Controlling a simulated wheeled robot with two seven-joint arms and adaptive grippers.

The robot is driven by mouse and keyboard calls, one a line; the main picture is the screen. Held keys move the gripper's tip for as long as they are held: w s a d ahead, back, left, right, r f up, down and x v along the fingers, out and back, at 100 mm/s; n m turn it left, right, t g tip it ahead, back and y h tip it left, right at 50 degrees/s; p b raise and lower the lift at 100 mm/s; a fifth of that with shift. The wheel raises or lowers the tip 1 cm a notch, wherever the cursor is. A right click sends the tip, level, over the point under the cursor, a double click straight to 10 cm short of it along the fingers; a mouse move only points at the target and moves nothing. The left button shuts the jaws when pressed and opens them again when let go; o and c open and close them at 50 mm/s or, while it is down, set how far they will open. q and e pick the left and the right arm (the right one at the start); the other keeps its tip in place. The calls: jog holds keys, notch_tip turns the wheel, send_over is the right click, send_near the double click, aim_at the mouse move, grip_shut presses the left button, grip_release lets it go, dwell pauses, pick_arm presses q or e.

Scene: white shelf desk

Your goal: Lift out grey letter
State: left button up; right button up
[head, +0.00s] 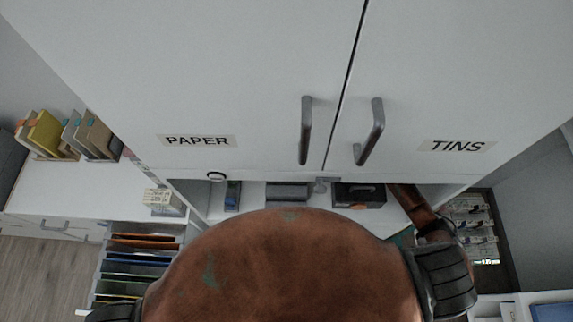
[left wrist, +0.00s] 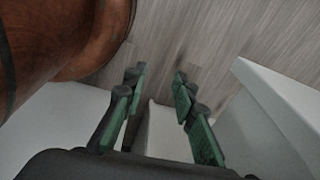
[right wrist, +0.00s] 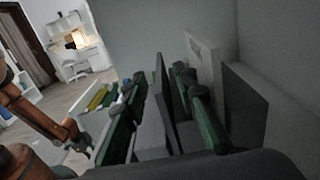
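In the right wrist view my right gripper (right wrist: 162,115) is open, its green-padded fingers on either side of a thin upright dark grey panel (right wrist: 162,98). This may be the grey letter; I cannot tell for sure. The panel stands apart from the left finger; whether it touches the right finger is unclear. A white upright piece (right wrist: 204,62) and a wider grey panel (right wrist: 244,106) stand right of the fingers. My left gripper (left wrist: 160,95) is open and empty, pointing down above the floor. Both grippers are hidden in the head view.
White cabinet doors labelled PAPER (head: 197,141) and TINS (head: 457,146) fill the head view's upper part. An open drawer of hanging files (head: 135,262) is at left. A dark box (head: 358,195) sits under the doors. A white edge (left wrist: 270,110) is close right of my left gripper.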

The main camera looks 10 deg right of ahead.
jog(key=a, duration=0.3)
jog(key=a+p, duration=0.1)
jog(key=shift+w+a+r, duration=0.1)
jog(key=shift+w+a, duration=0.05)
jog(key=shift+w, duration=0.25)
jog(key=shift+a, duration=0.25)
grip_shut()
pick_arm(q)
jog(key=shift+s+r, duration=0.5)
